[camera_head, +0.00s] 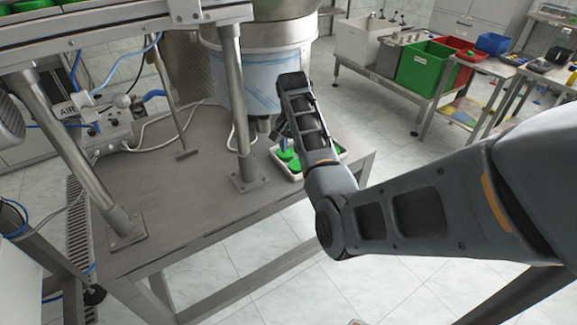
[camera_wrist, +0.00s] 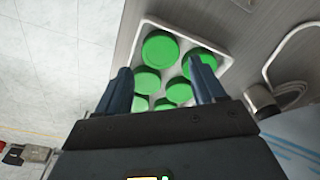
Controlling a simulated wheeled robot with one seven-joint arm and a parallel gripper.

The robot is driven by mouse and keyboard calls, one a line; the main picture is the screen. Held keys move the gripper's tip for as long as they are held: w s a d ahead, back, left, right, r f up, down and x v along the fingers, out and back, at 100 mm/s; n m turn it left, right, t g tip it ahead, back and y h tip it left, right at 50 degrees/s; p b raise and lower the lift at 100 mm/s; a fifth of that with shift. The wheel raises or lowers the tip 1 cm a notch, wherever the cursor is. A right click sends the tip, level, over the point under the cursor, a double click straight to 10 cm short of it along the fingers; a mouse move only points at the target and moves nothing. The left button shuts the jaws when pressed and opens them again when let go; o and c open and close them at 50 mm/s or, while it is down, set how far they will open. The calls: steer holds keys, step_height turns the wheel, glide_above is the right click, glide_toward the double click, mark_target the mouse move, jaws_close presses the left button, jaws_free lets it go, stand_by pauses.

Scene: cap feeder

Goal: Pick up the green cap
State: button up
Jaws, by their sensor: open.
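Several green caps (camera_wrist: 160,49) lie in a white tray (camera_wrist: 141,28) in the wrist view, grouped close together. In the head view a few green caps (camera_head: 285,154) show in the same tray (camera_head: 298,177) at the table's right end, partly hidden behind my arm. My gripper (camera_wrist: 160,88) is open. Its two dark blue fingers reach over the tray, with green caps showing between and beyond them. Nothing is held between the fingers. In the head view my gripper (camera_head: 284,140) is mostly hidden by the arm. I cannot tell its exact height above the caps.
A metal leg post (camera_head: 238,110) stands left of the tray. A cable (camera_wrist: 290,50) and metal fitting (camera_wrist: 262,100) lie beside the tray. Colored bins, including a green one (camera_head: 425,68), stand farther back.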

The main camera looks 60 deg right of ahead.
mark_target(298, 165)
steer(key=f, duration=0.3)
steer(key=d+f, duration=0.1)
steer(key=f, duration=0.2)
steer(key=shift+d, duration=0.15)
steer(key=shift+s+f, duration=0.3)
steer(key=shift+f, duration=0.45)
steer(key=shift+o, duration=0.2)
steer(key=c, duration=0.3)
steer(key=shift+f, duration=0.25)
steer(key=shift+c, duration=0.8)
steer(key=shift+w+r, duration=0.15)
steer(key=shift+r, duration=0.05)
steer(key=shift+c, duration=1.3)
